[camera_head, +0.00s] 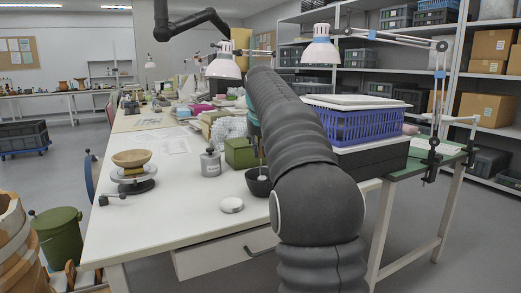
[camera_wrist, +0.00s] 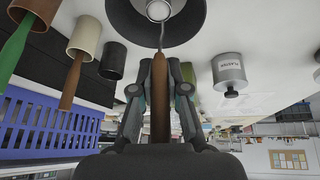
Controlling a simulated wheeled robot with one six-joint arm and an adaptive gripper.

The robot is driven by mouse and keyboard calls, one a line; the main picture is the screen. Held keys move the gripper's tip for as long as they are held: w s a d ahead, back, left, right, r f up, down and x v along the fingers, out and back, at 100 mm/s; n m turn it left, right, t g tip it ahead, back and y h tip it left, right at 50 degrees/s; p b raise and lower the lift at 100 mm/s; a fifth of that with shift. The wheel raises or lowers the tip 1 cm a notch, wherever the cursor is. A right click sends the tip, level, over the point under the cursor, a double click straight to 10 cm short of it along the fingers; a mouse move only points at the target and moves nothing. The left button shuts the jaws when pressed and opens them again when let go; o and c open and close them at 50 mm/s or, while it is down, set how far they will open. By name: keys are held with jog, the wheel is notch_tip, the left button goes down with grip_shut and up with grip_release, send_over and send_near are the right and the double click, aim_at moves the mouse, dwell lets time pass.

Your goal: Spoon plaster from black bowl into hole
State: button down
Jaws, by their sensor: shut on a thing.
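The black bowl (camera_head: 256,186) stands on the white table beside my arm, with pale plaster inside. In the wrist view the black bowl (camera_wrist: 190,25) is at the top edge, partly cut off. My gripper (camera_wrist: 160,75) is shut on the brown handle of a spoon (camera_wrist: 160,115). The spoon's thin metal stem runs into the black bowl, and its head is over or in the pale plaster; I cannot tell its depth. I cannot make out a hole in either view.
A grey plaster canister (camera_head: 211,164), a green box (camera_head: 239,153) and a white disc (camera_head: 231,205) stand near the black bowl. A blue basket (camera_head: 355,122) is at right. A large brown vessel (camera_head: 14,240) is at lower left.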

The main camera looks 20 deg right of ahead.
aim_at(260, 158)
jog(key=shift+s+a+r+p, duration=0.1)
jog(key=shift+a+r+p, duration=0.1)
jog(key=shift+r+p, duration=1.5)
jog(key=shift+r+b, duration=0.35)
jog(key=shift+r, duration=1.55)
jog(key=shift+a, duration=0.1)
